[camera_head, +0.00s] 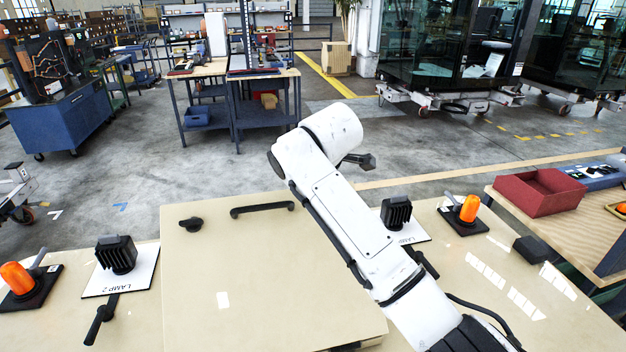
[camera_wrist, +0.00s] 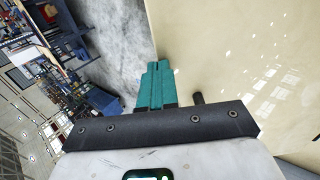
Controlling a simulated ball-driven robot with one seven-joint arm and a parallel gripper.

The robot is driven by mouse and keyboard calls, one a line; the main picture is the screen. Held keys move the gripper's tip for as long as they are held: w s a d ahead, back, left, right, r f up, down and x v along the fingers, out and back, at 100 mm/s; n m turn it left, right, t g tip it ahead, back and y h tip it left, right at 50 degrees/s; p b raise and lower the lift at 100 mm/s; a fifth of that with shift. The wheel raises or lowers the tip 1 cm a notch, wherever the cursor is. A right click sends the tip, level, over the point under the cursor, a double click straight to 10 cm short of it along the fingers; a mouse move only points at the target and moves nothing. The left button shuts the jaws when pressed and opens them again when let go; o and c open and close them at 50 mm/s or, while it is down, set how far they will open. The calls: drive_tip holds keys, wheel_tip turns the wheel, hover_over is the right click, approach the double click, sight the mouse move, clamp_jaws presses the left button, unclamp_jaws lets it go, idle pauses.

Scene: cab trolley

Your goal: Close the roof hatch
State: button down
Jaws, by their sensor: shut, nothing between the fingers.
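The roof hatch (camera_head: 250,270) is a wide beige panel in the middle of the head view, with a black bar handle (camera_head: 262,209) and a black knob (camera_head: 191,224) near its far edge. Its far left corner stands out past the roof's edge, so it looks raised; the exact angle is unclear. My white arm crosses its right part, and my gripper is hidden in the head view. In the wrist view my gripper (camera_wrist: 157,68) has teal fingers together, empty, beside the edge of a large beige surface (camera_wrist: 240,60). Contact cannot be told.
On the roof (camera_head: 490,275) are a left lamp (camera_head: 117,255), a right lamp (camera_head: 396,212) and orange beacons (camera_head: 17,278) (camera_head: 469,208). A black lever (camera_head: 100,322) lies left of the hatch. A red bin (camera_head: 538,192) stands on the right-hand bench. Open floor lies beyond.

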drive_tip(key=shift+f, duration=0.1)
drive_tip(key=s+f+b+x, duration=0.1)
drive_tip(key=b+x, duration=0.5)
drive_tip(key=s+b+x, duration=0.1)
drive_tip(key=b+x, duration=0.5)
drive_tip(key=s+d+f+b+x, duration=0.1)
drive_tip(key=b+x, duration=0.5)
drive_tip(key=shift+w+a+f+b, duration=0.1)
drive_tip(key=shift+f+b, duration=0.2)
drive_tip(key=shift+f, duration=0.25)
wheel_tip(320, 180, down, 2)
drive_tip(key=b, duration=0.4)
drive_tip(key=shift+w+a+f+b, duration=0.1)
drive_tip(key=shift+w+f+b, duration=0.05)
drive_tip(key=shift+f+b, duration=0.15)
drive_tip(key=shift+r, duration=0.1)
